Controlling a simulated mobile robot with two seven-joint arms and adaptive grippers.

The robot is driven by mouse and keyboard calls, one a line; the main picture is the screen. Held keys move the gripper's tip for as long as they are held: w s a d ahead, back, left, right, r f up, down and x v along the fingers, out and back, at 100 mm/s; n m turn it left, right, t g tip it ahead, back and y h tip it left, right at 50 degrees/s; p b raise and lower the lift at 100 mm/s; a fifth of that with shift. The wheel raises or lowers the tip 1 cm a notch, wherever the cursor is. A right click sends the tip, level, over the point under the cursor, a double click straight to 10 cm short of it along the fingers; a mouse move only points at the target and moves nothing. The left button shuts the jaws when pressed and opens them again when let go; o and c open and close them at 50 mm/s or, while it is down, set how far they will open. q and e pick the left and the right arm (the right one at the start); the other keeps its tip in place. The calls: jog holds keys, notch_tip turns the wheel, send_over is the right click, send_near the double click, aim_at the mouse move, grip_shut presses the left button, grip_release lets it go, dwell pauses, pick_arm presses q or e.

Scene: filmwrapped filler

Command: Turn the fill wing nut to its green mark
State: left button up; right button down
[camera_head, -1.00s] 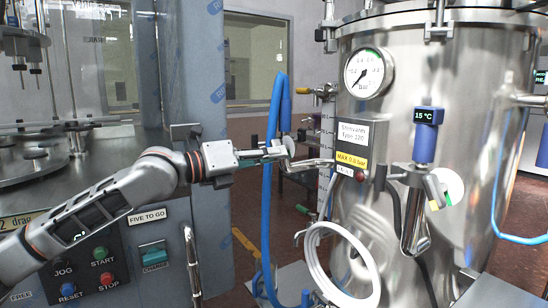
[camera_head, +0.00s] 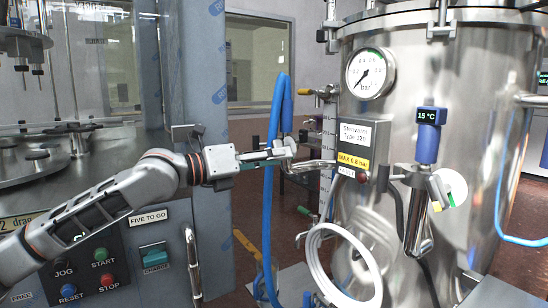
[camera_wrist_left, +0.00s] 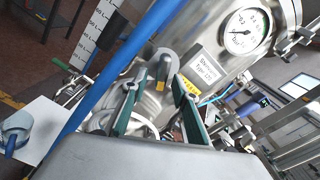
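My left gripper (camera_head: 279,155) reaches in from the left, level, at the left side of the steel vessel (camera_head: 375,125). In the left wrist view its two green-lined fingers (camera_wrist_left: 157,108) stand apart. A small rounded metal piece with a yellow patch (camera_wrist_left: 162,75), seemingly a wing nut, shows between the fingertips; I cannot tell whether they touch it. No green mark on it can be made out. A white disc (camera_head: 456,184) with green and yellow marks sits at the vessel's front, beside a metal fitting. I cannot read which is the fill one. My right gripper is out of view.
A blue hose (camera_head: 268,220) hangs just beside the left gripper and crosses the left wrist view (camera_wrist_left: 110,75). A curved metal handle (camera_head: 318,165), a pressure gauge (camera_head: 371,72) and a coiled white hose (camera_head: 315,250) are close by. A machine panel (camera_head: 105,265) stands at left.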

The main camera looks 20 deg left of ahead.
pick_arm(q)
jog(key=shift+s+a+r, duration=0.1)
jog(key=v, duration=1.1)
jog(key=shift+s+a, duration=0.25)
jog(key=shift+s, duration=0.05)
